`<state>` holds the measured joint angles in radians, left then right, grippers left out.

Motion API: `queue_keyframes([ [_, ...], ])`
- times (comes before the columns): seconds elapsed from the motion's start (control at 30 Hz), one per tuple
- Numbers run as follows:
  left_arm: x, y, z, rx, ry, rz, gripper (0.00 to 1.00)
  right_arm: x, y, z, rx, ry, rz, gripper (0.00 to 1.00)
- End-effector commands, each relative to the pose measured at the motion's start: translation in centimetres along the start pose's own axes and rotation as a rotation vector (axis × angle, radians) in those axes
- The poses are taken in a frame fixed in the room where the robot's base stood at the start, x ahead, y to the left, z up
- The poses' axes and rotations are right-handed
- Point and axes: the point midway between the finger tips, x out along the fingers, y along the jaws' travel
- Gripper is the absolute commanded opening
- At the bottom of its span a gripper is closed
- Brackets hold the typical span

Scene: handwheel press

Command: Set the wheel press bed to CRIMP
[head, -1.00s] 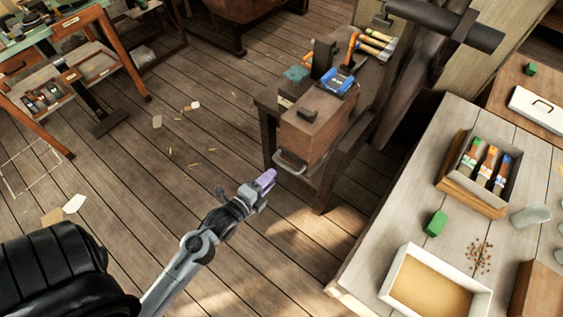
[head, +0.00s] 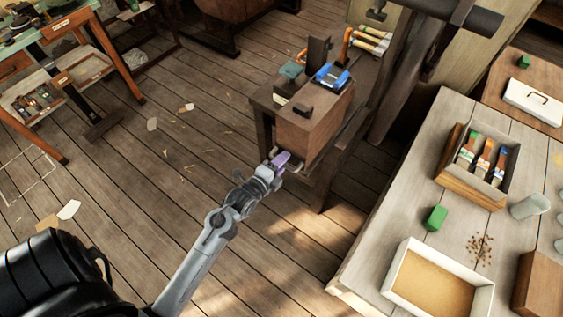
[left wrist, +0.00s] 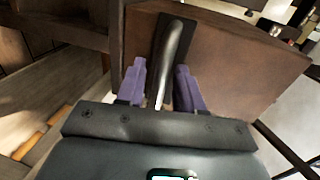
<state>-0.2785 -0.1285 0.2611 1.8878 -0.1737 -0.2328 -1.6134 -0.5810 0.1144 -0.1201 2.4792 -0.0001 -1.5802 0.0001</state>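A brown wooden block-shaped housing (head: 312,117) stands on a dark wooden bench, with a metal bar handle (head: 301,168) low on its near face. My left gripper (head: 284,161) has purple fingers and is at this handle. In the left wrist view the handle (left wrist: 172,52) runs between the two fingers (left wrist: 160,88), which stand apart with gaps beside it, so they look open around it. Blue-and-black (head: 333,76) and teal (head: 291,69) items are on top of the bench. No CRIMP mark is readable. My right gripper is not in view.
A dark post with a horizontal bar (head: 455,12) rises behind the bench. A pale worktable (head: 400,205) at right holds a brush box (head: 470,190), a green block (head: 435,218) and a white-rimmed tray (head: 398,268). Open plank floor lies left of the bench.

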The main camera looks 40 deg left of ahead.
Motion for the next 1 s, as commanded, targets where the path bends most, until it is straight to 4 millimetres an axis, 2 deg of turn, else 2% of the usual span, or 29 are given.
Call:
queue_keyframes([
  [0.07, 0.0, 0.0, 0.0, 0.0, 0.0, 0.0, 0.36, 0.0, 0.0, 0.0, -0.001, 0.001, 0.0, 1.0],
  [0.3, 0.0, 0.0, 0.0, 0.0, 0.0, 0.0, 0.0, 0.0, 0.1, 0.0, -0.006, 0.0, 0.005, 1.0],
  [0.73, 0.2, -0.1, 0.1, 0.0, -0.001, 0.0, 0.0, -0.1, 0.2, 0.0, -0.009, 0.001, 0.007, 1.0],
  [1.0, 2.4, -0.5, 0.8, -0.001, -0.012, 0.001, 0.0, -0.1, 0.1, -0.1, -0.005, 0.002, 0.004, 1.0],
])
